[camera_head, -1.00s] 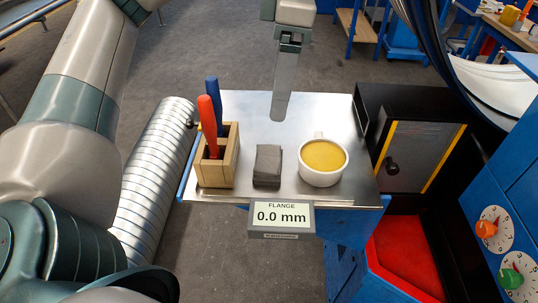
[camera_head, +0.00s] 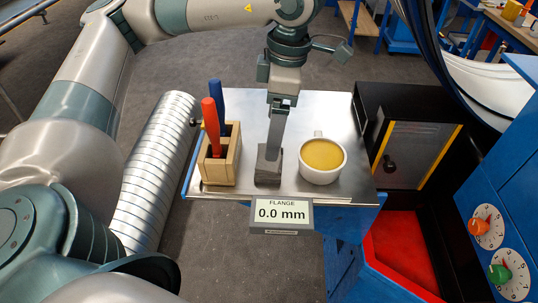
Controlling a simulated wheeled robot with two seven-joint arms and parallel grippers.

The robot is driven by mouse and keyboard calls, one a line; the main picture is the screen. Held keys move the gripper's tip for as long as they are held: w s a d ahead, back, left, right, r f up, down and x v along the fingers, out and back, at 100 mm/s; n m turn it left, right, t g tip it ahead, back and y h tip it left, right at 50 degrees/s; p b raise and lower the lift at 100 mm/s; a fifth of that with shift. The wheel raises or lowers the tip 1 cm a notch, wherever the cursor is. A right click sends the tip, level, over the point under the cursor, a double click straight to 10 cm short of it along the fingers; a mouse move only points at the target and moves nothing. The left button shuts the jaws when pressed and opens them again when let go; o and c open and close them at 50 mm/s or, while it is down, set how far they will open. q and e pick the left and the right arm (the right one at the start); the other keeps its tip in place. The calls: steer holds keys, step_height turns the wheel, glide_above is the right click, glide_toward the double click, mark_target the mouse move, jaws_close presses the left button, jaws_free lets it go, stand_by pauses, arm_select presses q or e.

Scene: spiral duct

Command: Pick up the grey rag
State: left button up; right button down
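The grey rag (camera_head: 268,178) is a small dark folded block at the front middle of the metal tabletop (camera_head: 330,111). My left gripper (camera_head: 272,152) points down at it from above, its fingertips at the rag's top and partly hiding it. I see the fingers nearly in line, one in front of the other, so I cannot tell whether they have closed on the rag. The rag appears to rest on the tabletop. My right gripper is out of view.
A wooden holder (camera_head: 219,166) with red and blue handled tools stands close left of the rag. A white cup (camera_head: 321,176) of yellow-brown content stands close right. A display (camera_head: 281,212) reading 0.0 mm is at the front edge. A spiral duct (camera_head: 150,190) lies left.

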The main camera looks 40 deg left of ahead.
arm_select(q)
step_height(320, 180, down, 3)
steer(key=shift+s+a+r+p, duration=0.1)
steer(key=shift+s+r+p, duration=0.05)
steer(key=shift+p, duration=0.25)
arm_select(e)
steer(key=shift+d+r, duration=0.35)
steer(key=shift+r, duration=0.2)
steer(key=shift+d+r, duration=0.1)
arm_select(q)
steer(key=shift+s+f+p, duration=0.1)
steer(key=shift+f+p, duration=0.7)
steer(key=shift+p, duration=0.05)
step_height(320, 180, down, 3)
steer(key=shift+s+a+r+p, duration=0.1)
steer(key=shift+s+p, duration=0.05)
steer(key=shift+p, duration=0.65)
steer(key=shift+f, duration=0.5)
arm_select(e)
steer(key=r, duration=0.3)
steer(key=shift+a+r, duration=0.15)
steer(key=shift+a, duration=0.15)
